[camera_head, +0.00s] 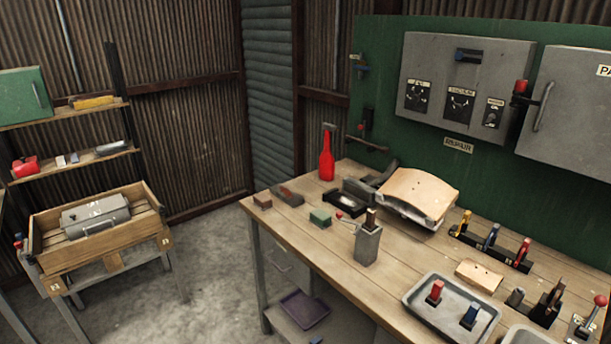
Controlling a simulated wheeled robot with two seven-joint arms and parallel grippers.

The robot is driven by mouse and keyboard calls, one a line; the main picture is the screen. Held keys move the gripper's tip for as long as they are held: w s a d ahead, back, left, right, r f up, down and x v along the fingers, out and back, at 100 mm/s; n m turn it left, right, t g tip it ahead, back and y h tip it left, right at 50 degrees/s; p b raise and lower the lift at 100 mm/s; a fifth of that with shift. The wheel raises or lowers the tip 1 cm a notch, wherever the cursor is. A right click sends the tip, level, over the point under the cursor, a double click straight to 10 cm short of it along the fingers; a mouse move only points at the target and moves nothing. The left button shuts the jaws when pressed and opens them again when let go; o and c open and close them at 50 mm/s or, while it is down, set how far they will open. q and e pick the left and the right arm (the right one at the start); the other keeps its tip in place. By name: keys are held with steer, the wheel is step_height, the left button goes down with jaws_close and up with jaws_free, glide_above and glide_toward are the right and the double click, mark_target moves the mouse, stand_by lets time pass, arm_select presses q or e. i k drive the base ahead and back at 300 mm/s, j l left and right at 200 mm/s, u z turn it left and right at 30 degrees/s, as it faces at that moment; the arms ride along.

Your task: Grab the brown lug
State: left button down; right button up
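A small dark brown upright lug (371,218) stands in the top of a grey square holder (368,246) on the wooden workbench (330,262). Its lower part is hidden inside the holder. Neither of my grippers is in view.
A green block (320,217) and a black tray (346,203) lie behind the holder. A curved tan-topped device (418,194) is at the back. A grey tray (415,304) with a red lug (436,291) and a blue lug (470,317) is at front right.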

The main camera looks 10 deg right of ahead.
mark_target(369, 227)
steer(key=z, duration=0.85)
